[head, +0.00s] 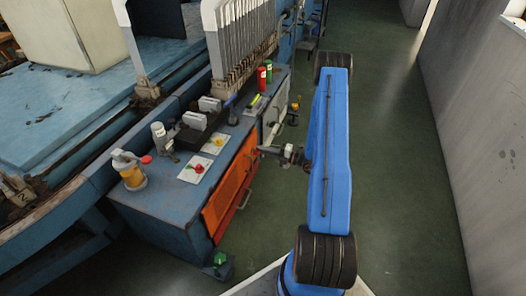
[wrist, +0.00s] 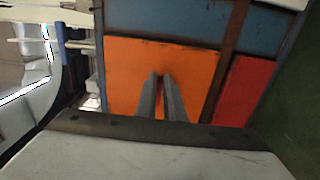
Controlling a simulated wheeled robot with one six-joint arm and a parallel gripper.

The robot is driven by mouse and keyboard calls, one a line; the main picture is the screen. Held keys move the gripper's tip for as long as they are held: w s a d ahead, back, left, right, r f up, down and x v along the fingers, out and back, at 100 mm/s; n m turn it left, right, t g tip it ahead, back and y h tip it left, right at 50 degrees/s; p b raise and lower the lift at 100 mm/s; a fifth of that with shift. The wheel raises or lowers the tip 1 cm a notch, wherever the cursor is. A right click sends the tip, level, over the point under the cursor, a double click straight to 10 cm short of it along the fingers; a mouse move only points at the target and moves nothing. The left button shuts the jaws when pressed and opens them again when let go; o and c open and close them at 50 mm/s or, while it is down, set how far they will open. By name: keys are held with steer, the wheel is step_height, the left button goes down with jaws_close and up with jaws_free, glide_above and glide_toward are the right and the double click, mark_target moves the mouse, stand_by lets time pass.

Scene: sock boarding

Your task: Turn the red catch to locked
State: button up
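My gripper (head: 262,150) is at the front of the blue cabinet, beside the upper right part of the orange door (head: 228,190). In the wrist view my two grey fingers (wrist: 160,77) point at the orange door (wrist: 195,70), close together with a narrow gap. A reddish strip (wrist: 161,103) shows in that gap; I cannot tell whether it is the red catch or whether the fingers touch it. A small reddish spot (head: 254,155) shows by the fingertips in the head view. The catch's shape and position are not clear.
A red panel (wrist: 247,90) is right of the door. Green floor (head: 385,130) lies clear to the right.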

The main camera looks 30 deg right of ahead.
steer(key=o, duration=0.4)
steer(key=shift+s+a+f, duration=0.15)
steer(key=shift+a, duration=0.1)
steer(key=shift+c, duration=0.2)
steer(key=shift+d, duration=0.1)
steer(key=shift+d, duration=0.1)
steer(key=v, duration=1.7)
steer(key=shift+s, duration=0.1)
